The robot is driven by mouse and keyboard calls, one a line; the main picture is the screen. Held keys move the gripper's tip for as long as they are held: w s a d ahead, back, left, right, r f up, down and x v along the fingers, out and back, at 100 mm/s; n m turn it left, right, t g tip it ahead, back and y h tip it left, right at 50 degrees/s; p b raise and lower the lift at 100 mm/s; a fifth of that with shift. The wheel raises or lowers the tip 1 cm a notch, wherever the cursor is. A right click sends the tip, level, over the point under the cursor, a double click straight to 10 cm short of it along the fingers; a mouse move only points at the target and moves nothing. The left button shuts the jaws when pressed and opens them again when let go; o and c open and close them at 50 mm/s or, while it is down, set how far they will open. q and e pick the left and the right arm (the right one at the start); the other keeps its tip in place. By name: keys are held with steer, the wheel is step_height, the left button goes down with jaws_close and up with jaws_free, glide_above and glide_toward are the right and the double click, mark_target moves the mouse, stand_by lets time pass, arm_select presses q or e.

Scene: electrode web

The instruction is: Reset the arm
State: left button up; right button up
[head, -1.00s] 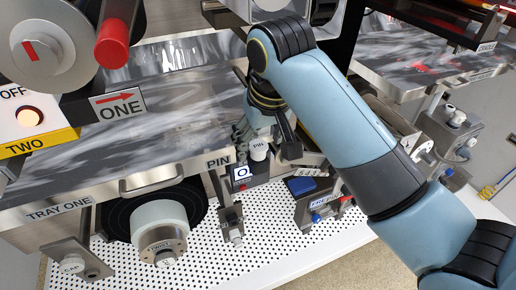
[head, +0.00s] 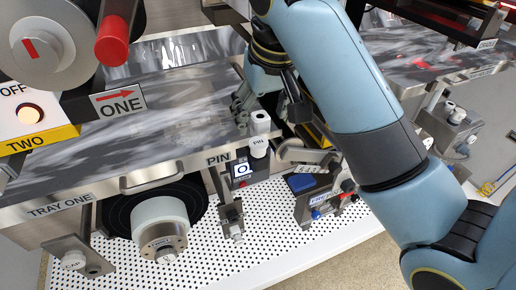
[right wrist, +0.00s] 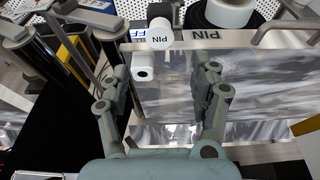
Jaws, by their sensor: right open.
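My right gripper (head: 243,104) is open and empty, behind the pin above the tray edge in the head view. In the right wrist view its two fingers (right wrist: 158,82) stand wide apart. The white PIN-marked knob (head: 258,146) stands at the tray's right corner, apart from the fingers; it also shows in the right wrist view (right wrist: 159,35). A white cylinder (head: 261,122) sits just behind it, also seen in the right wrist view (right wrist: 142,65). My right arm covers much of the right side. My left gripper is not in view.
Tray one (head: 62,210) lies at left with a handle (head: 152,180). A white roll (head: 160,222) hangs below it. A blue-topped fixture (head: 301,184) stands right of the pin. The perforated white shelf (head: 270,228) has bare room in front.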

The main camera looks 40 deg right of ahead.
stand_by(0.3)
steer(key=s+d+f+n, duration=0.1)
steer(key=s+f+n, duration=0.15)
steer(key=s, duration=0.65)
steer(key=s+f+n, duration=0.1)
steer(key=s+f, duration=0.2)
steer(key=s, duration=0.5)
steer(key=s+d+f+g+b, duration=0.2)
steer(key=f+b, duration=1.2)
steer(key=f, duration=2.9)
steer(key=s+d+f+b, duration=0.1)
steer(key=s+f+b, duration=0.4)
steer(key=s+f, duration=0.4)
steer(key=s+f+b, duration=0.5)
steer(key=s+f, duration=0.5)
steer(key=f, duration=0.5)
steer(key=shift+s+d, duration=0.15)
steer(key=shift+d, duration=0.25)
steer(key=shift+c, duration=0.3)
